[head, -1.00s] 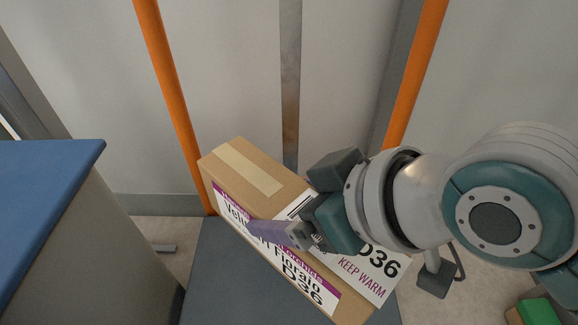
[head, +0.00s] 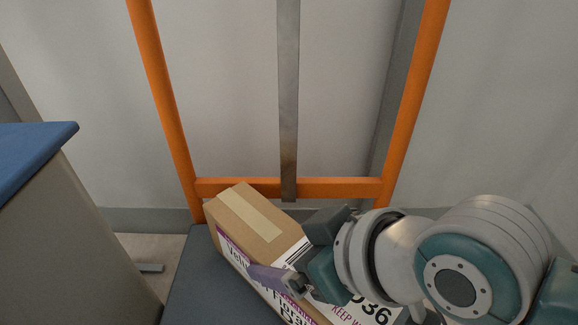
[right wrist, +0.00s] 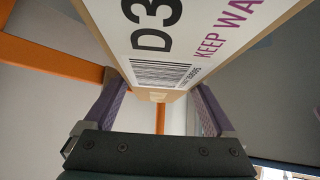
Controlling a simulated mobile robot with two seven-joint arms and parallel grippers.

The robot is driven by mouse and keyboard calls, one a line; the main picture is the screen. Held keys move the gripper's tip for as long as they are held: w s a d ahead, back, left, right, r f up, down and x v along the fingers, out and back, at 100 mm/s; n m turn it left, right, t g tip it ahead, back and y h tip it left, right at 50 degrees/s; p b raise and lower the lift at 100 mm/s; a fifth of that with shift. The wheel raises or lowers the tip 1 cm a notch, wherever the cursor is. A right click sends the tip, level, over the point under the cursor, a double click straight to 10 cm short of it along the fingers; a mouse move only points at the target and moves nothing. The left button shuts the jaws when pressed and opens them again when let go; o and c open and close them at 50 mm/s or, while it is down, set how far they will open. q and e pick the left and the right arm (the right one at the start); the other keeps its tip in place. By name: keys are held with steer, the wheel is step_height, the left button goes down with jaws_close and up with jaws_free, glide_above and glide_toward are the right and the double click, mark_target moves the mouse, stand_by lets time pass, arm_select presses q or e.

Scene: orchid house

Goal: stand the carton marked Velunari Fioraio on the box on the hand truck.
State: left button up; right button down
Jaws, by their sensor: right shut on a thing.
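The carton marked Velunari Fioraio (head: 262,222) is brown, with tape along its top and a white and purple label. It sits turned at an angle in the head view, its lower part cut off by the picture edge. My right gripper (head: 293,265) is shut on the carton; the right wrist view shows the carton's label (right wrist: 170,45) between the two purple fingers (right wrist: 157,98). Under and behind the carton is a dark grey flat top (head: 190,285), seemingly the box on the hand truck. I cannot tell whether the carton touches it. My left gripper is not in view.
The hand truck's orange frame (head: 163,95) stands behind, with a crossbar (head: 340,187) and a grey centre strip (head: 288,90), against a pale wall. A blue-topped cabinet (head: 35,150) stands at the left. Some floor (head: 140,250) shows between it and the dark top.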

jaws_free()
steer(key=shift+f, duration=0.15)
